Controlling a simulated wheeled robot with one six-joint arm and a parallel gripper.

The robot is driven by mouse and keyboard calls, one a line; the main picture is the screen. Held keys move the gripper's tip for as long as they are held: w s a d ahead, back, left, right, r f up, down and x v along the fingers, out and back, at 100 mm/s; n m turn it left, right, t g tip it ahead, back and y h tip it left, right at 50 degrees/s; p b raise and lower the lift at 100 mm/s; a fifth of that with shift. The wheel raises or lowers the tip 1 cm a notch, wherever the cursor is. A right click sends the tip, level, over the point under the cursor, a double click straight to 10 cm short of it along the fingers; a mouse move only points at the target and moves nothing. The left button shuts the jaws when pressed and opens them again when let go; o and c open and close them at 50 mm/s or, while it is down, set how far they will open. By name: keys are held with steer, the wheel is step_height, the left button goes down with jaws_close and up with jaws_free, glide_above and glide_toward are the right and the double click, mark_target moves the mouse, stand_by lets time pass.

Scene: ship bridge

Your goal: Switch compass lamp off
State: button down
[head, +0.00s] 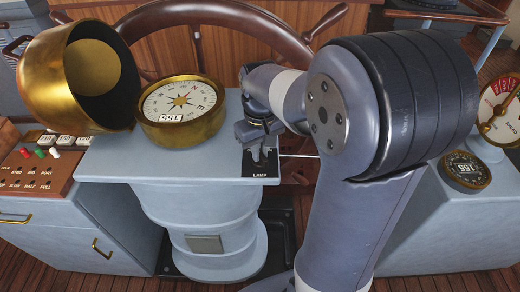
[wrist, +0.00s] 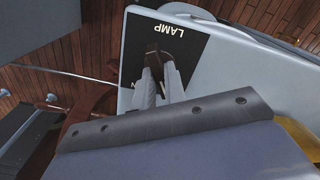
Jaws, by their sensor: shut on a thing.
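The black lamp switch plate (head: 261,173), marked LAMP, sits at the right edge of the grey pedestal top beside the compass (head: 181,105). It also shows in the wrist view (wrist: 187,52), with its lettering upside down. My gripper (head: 263,160) points down at the plate, its fingers close together. In the wrist view my gripper (wrist: 158,60) has its dark fingertips over the plate, shut on the lamp switch. The switch lever is mostly hidden by the fingers, and I cannot tell its position.
An open brass hood (head: 52,70) stands left of the compass. The wooden steering wheel (head: 225,20) rises behind the pedestal (head: 220,215). A button panel (head: 40,165) is at left; a round gauge (head: 466,169) and a red-and-white dial (head: 497,105) are at right.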

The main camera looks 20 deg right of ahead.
steer(key=c, duration=1.5)
jaws_free()
steer(key=shift+o, duration=0.2)
step_height(320, 180, up, 11)
steer(key=shift+b, duration=0.3)
steer(key=shift+f, duration=0.1)
step_height(320, 180, down, 11)
steer(key=shift+p, duration=0.3)
